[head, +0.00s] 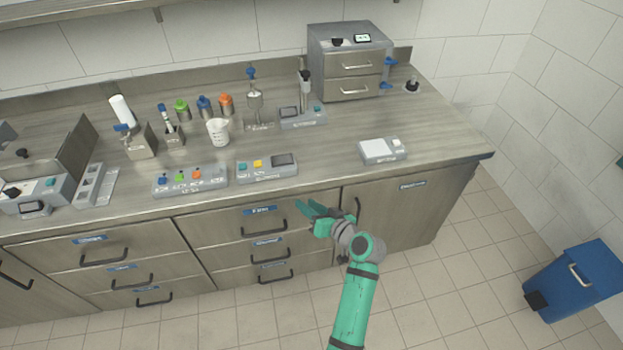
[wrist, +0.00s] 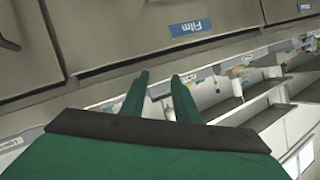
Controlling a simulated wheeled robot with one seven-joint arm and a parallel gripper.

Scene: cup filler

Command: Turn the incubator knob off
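A grey two-drawer box (head: 350,72), which looks like the incubator, stands at the back right of the counter. A small black knob (head: 337,41) sits on its top beside a lit display (head: 362,38); its setting is too small to read. Another device with a black knob (head: 13,192) stands at the far left. My gripper (head: 307,208) is in front of the counter, below its front edge, well away from both knobs. In the wrist view its two green fingers (wrist: 160,84) are apart with nothing between them. The wrist view shows no knob.
The counter (head: 335,155) holds button panels (head: 190,181), a white-topped scale (head: 381,149), a beaker (head: 217,131) and coloured bottles (head: 204,105). Drawers with black handles (head: 263,228) are beneath. A blue bin (head: 577,280) stands on the floor at right.

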